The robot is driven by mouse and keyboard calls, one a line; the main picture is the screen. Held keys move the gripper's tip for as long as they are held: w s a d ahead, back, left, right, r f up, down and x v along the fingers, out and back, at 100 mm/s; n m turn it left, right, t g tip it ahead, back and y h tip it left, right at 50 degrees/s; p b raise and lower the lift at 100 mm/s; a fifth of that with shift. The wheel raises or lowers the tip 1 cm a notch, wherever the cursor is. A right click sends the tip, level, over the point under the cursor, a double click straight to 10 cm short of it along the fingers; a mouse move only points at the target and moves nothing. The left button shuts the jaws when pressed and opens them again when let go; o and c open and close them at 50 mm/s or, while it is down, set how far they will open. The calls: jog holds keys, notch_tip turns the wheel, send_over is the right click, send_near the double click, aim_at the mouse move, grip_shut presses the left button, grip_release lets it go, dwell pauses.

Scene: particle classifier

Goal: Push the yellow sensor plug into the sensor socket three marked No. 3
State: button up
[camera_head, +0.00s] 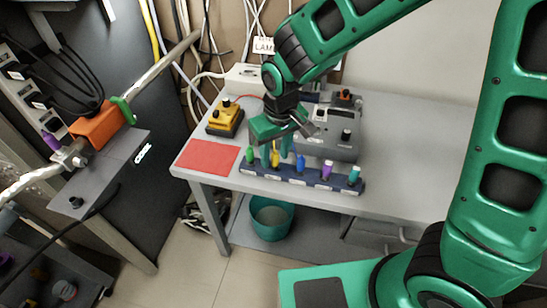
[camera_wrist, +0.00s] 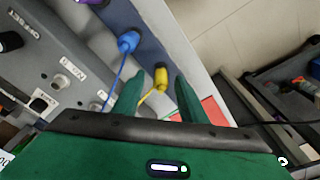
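The yellow sensor plug (camera_head: 275,158) stands in a blue rack (camera_head: 312,183) at the front of the grey table. It also shows in the wrist view (camera_wrist: 161,78), with a thin yellow cable. My gripper (camera_head: 276,152) is over the rack, pointing down. In the wrist view my gripper (camera_wrist: 160,94) is open, with one finger on each side of the yellow plug's line. I cannot tell if the fingers touch it. A socket marked No. 3 cannot be made out; the panel (camera_head: 25,90) at the left has markings too small to read.
Green (camera_head: 249,155), blue (camera_head: 300,162), purple (camera_head: 327,170) and teal (camera_head: 354,176) plugs share the rack. A grey device (camera_head: 335,135) stands close behind. A red sheet (camera_head: 207,157) and a yellow box (camera_head: 224,118) lie left. An orange block (camera_head: 94,124) sits on the pipe.

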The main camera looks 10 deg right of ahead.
aim_at(275, 152)
grip_shut()
jog(key=shift+r, duration=0.15)
jog(key=shift+r, duration=0.2)
notch_tip(275, 152, up, 4)
jog(key=shift+w+f, duration=0.1)
jog(key=shift+f, duration=0.1)
jog(key=s+a+r, duration=0.6)
jog(key=s+a, duration=0.1)
jog(key=s, duration=0.2)
jog(key=shift+a+r, duration=0.25)
jog(key=shift+r, duration=0.15)
